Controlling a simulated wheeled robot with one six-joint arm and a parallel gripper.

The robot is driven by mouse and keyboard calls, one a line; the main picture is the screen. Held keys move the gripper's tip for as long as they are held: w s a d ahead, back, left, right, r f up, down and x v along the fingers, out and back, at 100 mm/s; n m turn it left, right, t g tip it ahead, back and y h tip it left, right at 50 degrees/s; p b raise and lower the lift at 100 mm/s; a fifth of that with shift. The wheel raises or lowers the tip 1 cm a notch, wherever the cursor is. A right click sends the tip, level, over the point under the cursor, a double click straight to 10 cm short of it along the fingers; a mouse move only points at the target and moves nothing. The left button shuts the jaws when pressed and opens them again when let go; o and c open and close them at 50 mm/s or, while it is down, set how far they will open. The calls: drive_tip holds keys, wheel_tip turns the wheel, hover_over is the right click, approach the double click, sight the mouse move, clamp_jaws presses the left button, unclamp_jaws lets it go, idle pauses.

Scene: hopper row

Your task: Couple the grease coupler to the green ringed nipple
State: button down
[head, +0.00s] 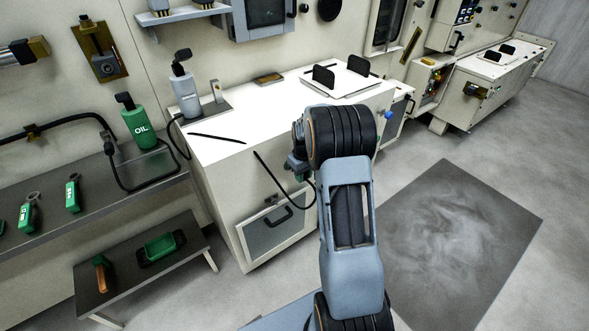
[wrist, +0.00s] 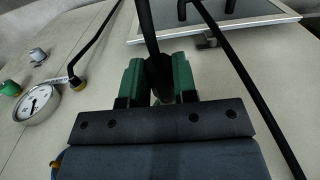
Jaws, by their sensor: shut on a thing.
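My gripper (wrist: 158,68) has two green-padded fingers shut on a dark round piece, the grease coupler (wrist: 158,80), between them. A black hose rises from it in the wrist view. The coupler's mouth is not visible. In the head view my arm hides most of the gripper, in front of the white cabinet (head: 224,190). A small green fitting (wrist: 9,88), which looks like the green ringed nipple, is at the wrist view's far left edge, on the pale cabinet face. The coupler is well to its right and apart from it.
A second dark line (wrist: 245,75) crosses on the right. A framed cabinet door (head: 283,222) with a handle is below the top.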

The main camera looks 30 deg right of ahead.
drive_tip(key=c, duration=0.8)
unclamp_jaws()
wheel_tip(320, 180, up, 14)
drive_tip(key=shift+f+p, duration=0.1)
drive_tip(key=shift+p, duration=0.7)
